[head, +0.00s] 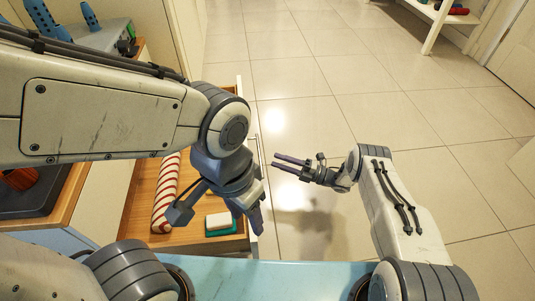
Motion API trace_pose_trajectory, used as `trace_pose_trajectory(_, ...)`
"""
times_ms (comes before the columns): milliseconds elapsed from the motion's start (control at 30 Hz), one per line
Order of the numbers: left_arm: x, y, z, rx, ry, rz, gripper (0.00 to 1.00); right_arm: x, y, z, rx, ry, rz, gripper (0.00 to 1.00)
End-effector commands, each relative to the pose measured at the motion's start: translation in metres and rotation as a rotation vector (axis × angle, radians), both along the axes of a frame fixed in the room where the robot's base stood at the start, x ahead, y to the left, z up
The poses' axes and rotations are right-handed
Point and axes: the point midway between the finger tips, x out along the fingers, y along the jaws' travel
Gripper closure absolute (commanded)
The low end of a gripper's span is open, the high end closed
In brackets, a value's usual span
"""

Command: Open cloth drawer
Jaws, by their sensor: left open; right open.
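A wooden drawer (142,190) stands pulled out from the counter on the left in the head view. A red-and-white striped roll (166,195), which looks like cloth, lies in it. A small white block on a green base (219,223) lies near the drawer's front. My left gripper (218,212) is open above the drawer, with its fingers spread and pointing down near the drawer front. A thin handle (259,152) shows along the front, partly hidden by the gripper. My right gripper (277,163) is open and empty over the floor, to the right of the drawer front.
A counter (97,203) at the left holds a dark tray (35,203). Blue items (42,18) stand on a grey surface at the upper left. A white shelf (440,14) with small objects stands at the upper right. The tiled floor (350,70) between is clear.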

Motion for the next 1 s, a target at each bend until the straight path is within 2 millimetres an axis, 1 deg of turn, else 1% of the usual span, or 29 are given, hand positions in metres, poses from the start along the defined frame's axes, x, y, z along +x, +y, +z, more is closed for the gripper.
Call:
trace_pose_trajectory(33, 0.000, 0.000, 0.004, 0.000, 0.000, 0.000, 0.50, -0.002, -0.009, -0.001, 0.000, 0.002, -0.003, 0.55)
trace_pose_trajectory(100, 0.000, 0.000, 0.005, 0.000, 0.000, 0.000, 0.50, -0.004, -0.016, -0.002, 0.000, 0.000, -0.002, 0.55)
trace_pose_trajectory(200, 0.000, 0.000, 0.006, 0.000, 0.000, 0.000, 0.50, -0.006, -0.023, -0.004, 0.000, 0.002, -0.001, 0.55)
trace_pose_trajectory(333, 0.000, 0.000, 0.006, 0.000, 0.000, 0.000, 0.50, -0.007, -0.026, -0.005, 0.000, 0.002, 0.001, 0.55)
trace_pose_trajectory(767, 0.000, 0.000, 0.006, 0.000, 0.000, 0.000, 0.50, -0.006, -0.025, -0.005, -0.001, 0.001, 0.001, 0.55)
trace_pose_trajectory(867, 0.000, 0.000, 0.010, 0.000, 0.000, 0.000, 0.50, 0.004, -0.021, 0.004, -0.019, 0.011, -0.011, 0.55)
trace_pose_trajectory(967, 0.000, 0.000, 0.019, 0.000, 0.000, 0.000, 0.50, 0.033, -0.009, 0.029, -0.077, 0.048, -0.055, 0.55)
trace_pose_trajectory(1000, 0.000, 0.000, 0.024, 0.000, 0.000, 0.000, 0.50, 0.048, -0.002, 0.044, -0.108, 0.076, -0.086, 0.55)
